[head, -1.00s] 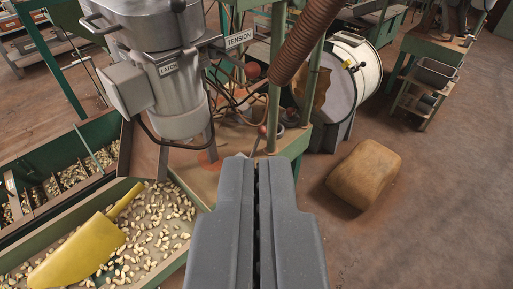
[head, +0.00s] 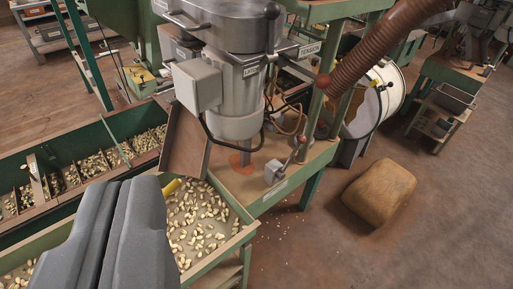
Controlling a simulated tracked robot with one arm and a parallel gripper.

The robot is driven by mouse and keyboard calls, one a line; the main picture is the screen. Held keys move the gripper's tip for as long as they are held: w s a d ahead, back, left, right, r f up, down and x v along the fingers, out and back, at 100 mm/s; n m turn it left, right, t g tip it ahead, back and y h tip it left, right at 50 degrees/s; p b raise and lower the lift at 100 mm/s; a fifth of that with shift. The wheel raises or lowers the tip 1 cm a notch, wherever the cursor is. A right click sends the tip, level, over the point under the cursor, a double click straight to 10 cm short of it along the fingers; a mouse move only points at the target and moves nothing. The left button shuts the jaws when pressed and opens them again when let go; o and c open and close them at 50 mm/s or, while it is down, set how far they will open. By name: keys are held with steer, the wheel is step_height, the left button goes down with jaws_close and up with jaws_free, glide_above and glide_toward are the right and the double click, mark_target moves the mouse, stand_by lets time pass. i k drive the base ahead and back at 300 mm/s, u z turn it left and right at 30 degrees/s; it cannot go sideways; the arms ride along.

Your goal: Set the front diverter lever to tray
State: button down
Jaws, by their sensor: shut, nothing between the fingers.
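A small lever (head: 291,158) with a red knob stands tilted on a grey box (head: 274,172) at the front edge of the machine's bench. A pale label plate below it is too small to read, so I cannot confirm it is the front diverter lever or tell its setting. My gripper (head: 124,188) is shut and empty at the lower left. It is left of the lever in the picture, apart from it, over the nut tray (head: 232,243). The gripper hides part of the tray and most of a yellow scoop (head: 172,187).
A grey hopper machine (head: 237,100) with a sloping chute (head: 186,142) stands behind the tray. Another red knob (head: 323,80) is near the TENSION label. A brown hose (head: 385,45) hangs at upper right. A tan sack (head: 379,191) lies on otherwise open floor at right.

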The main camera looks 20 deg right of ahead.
mark_target(301, 139)
steer(key=u, duration=1.2)
steer(key=k, duration=0.9)
steer(key=z, duration=1.55)
steer(key=i, duration=1.35)
steer(key=u, duration=0.05)
